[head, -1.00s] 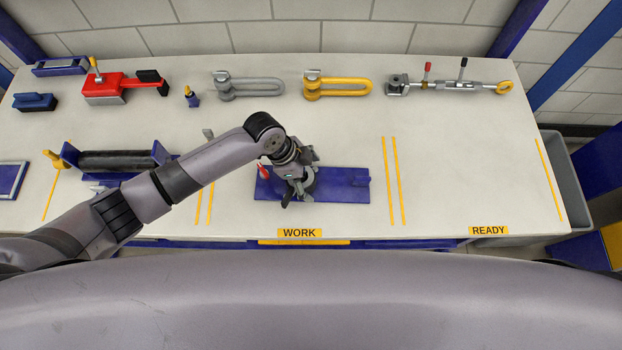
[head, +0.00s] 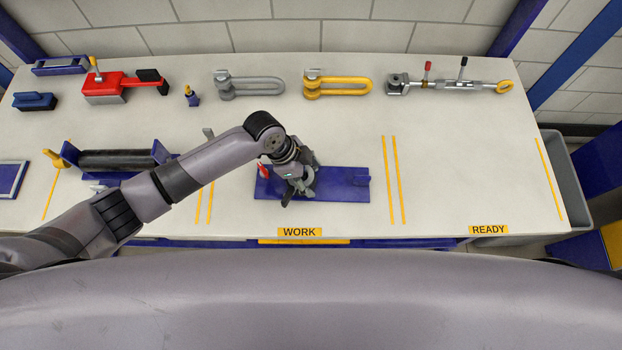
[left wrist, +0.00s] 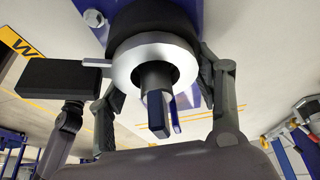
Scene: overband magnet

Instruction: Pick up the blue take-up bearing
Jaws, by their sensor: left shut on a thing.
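The blue take-up bearing (head: 340,185) lies on the table above the WORK label, a long blue plate with a raised right end. A red-tipped part (head: 263,170) shows at its left end. My left gripper (head: 299,187) is over its middle and hides that part. In the left wrist view my fingers (left wrist: 163,95) stand either side of a round black body with a silver ring (left wrist: 155,60), with a blue bolted plate (left wrist: 95,18) behind it. The left gripper is shut on this part; the exact contact is hard to see. My right gripper is not in view.
Along the back stand a red tool (head: 105,88), a grey shackle (head: 250,87), a yellow shackle (head: 340,87) and a turnbuckle (head: 450,86). The table above READY is clear.

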